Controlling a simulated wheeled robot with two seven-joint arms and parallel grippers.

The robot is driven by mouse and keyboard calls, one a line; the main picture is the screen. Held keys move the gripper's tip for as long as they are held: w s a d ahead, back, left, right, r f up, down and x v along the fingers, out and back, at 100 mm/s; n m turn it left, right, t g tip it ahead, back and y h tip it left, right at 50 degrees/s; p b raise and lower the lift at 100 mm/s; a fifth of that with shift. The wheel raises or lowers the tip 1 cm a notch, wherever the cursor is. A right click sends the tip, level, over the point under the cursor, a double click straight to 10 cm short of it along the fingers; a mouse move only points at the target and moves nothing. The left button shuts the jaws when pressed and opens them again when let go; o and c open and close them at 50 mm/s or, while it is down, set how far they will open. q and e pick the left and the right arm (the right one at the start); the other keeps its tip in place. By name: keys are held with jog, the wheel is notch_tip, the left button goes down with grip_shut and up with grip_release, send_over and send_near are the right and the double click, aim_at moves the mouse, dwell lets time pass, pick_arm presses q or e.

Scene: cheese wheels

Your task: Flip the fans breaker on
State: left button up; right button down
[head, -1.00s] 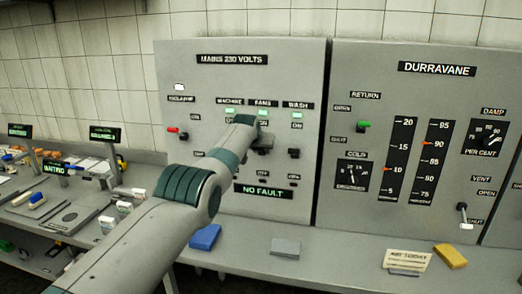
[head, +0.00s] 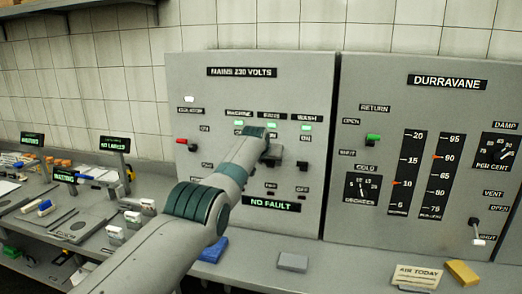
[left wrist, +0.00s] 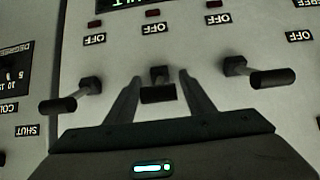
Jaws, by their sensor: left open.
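The fans breaker is the middle of three breakers on the grey mains panel (head: 200,100), under a lit green lamp. My left gripper (head: 270,152) is in front of it and mostly hides it in the head view. In the left wrist view, where labels appear upside down, the dark fans lever (left wrist: 158,92) lies between the spread fingers of my left gripper (left wrist: 159,80). The gripper is open; I cannot tell whether a finger touches the lever. The lever's end points down in that picture, away from its OFF label (left wrist: 155,28). My right gripper is out of view.
The wash lever (left wrist: 60,104) and machine lever (left wrist: 270,78) stick out close on either side. A red-tipped isolator lever (head: 186,142) is further left. The sign (head: 272,202) reads NO FAULT. A shelf below holds a blue block (head: 213,249) and grey block (head: 293,262).

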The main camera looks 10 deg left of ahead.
pick_arm(q)
jog(key=shift+s+r, duration=0.4)
jog(key=shift+s, duration=0.05)
jog(key=shift+s+r+b, duration=0.3)
jog(key=shift+s+b, duration=0.1)
jog(key=shift+s, duration=0.2)
jog(key=b+v, duration=0.6)
jog(key=v, duration=0.8)
jog(key=shift+s+r, duration=0.2)
jog(key=shift+r, duration=0.05)
